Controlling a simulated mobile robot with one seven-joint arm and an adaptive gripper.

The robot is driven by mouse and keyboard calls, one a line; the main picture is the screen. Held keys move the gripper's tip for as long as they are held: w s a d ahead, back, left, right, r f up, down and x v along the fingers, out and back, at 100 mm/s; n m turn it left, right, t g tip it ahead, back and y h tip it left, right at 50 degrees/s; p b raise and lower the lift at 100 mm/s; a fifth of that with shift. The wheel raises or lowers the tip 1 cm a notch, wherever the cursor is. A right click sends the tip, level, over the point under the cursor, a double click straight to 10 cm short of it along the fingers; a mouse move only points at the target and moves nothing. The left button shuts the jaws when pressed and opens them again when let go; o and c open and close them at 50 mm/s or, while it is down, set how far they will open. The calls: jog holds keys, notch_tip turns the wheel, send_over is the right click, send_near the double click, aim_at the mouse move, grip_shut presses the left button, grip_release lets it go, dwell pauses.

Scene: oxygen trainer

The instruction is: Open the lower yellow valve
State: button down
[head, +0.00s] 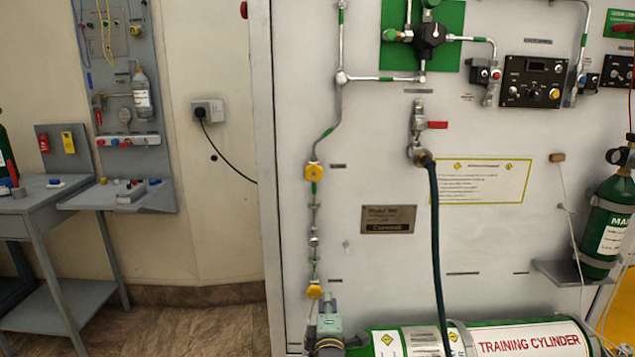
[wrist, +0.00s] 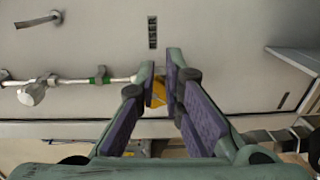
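The lower yellow valve (head: 314,292) is a small round knob on the thin vertical pipe, low on the left part of the panel in the head view. In the wrist view it is a yellow patch (wrist: 159,93) seen between my fingers, partly hidden by them. My gripper (wrist: 160,65) has its two fingers apart, with bare panel showing between the tips. In the head view my gripper (head: 328,308) is just below and right of the valve, close to it. Contact with the valve cannot be told.
The upper yellow valve (head: 314,172) is higher on the same pipe. A dark hose (head: 436,250) hangs to the right, and a green training cylinder (head: 500,340) lies low at the right. In the wrist view, a grey shelf (wrist: 295,58) juts out at the right.

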jog(key=shift+w+a+r+t, duration=0.15)
jog(key=shift+w+r+t, duration=0.05)
jog(key=shift+r, duration=0.45)
jog(key=shift+w+a+r+t, duration=0.1)
jog(key=shift+w+r+t, duration=0.1)
jog(key=shift+r, duration=0.4)
jog(key=s+d, duration=0.1)
jog(key=s, duration=0.5)
jog(key=shift+f+b, duration=0.35)
jog(key=shift+f, duration=0.05)
